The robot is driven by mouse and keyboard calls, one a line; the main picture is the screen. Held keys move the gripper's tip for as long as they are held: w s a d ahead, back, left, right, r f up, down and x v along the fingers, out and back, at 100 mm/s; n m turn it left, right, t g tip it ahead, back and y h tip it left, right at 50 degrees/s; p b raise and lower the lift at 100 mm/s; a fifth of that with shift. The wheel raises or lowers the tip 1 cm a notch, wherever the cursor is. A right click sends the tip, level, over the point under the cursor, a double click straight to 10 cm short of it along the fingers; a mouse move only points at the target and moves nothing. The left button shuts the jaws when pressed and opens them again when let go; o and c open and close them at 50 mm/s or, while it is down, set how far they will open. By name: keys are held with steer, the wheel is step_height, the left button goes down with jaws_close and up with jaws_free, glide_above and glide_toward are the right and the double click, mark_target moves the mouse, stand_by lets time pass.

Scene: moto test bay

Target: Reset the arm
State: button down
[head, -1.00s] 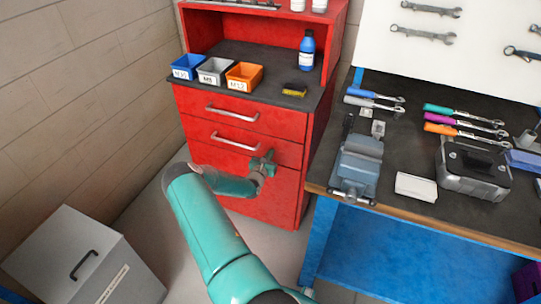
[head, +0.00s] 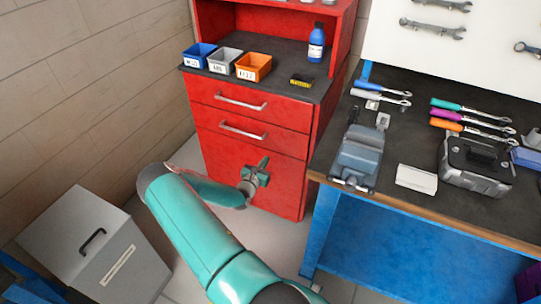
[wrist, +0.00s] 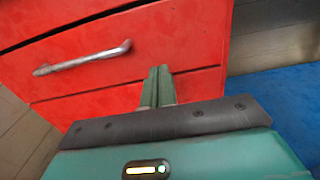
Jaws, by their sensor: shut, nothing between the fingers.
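My teal arm (head: 195,235) reaches up from the bottom of the head view and bends toward the front of the red cabinet (head: 250,165). My gripper (head: 262,165) is in front of the cabinet's lower part, below the second drawer handle. In the wrist view my gripper (wrist: 159,72) has its two green fingers side by side, shut and empty, pointing toward the red drawer fronts. A metal drawer handle (wrist: 82,58) lies to the left of the fingers there. I cannot tell the exact gap between fingertips and cabinet.
A blue workbench (head: 385,240) with a vise (head: 357,158), a grey case (head: 476,165) and tools stands to the right. A grey lidded bin (head: 95,250) stands at lower left. Blue, grey and orange trays (head: 253,67) sit on the cabinet. Some floor between is clear.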

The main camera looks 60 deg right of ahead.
steer(key=shift+a, duration=1)
steer(key=w+a+r+m+g+y, duration=0.1)
steer(key=a+r+m+g+y, duration=0.25)
steer(key=a+r+m, duration=0.65)
steer(key=a+r+m+g+y, duration=0.2)
steer(key=a+r+m+y, duration=0.25)
steer(key=a+r, duration=0.55)
steer(key=s+a+r+m+t+y, duration=0.1)
steer(key=s+a+r+t+y, duration=0.2)
steer(key=a+r, duration=0.4)
steer(key=s+a+r+m+t+y, duration=0.2)
steer(key=a+r, duration=0.5)
steer(key=a, duration=0.7)
steer(key=s+a+r+m+t+y, duration=0.1)
steer(key=s+a+r+t+y, duration=0.3)
steer(key=a+r, duration=0.3)
steer(key=a+y, duration=0.1)
steer(key=a, duration=0.3)
steer(key=shift+s, duration=0.25)
steer(key=shift+r+m+t, duration=0.1)
steer(key=shift+m+t, duration=0.15)
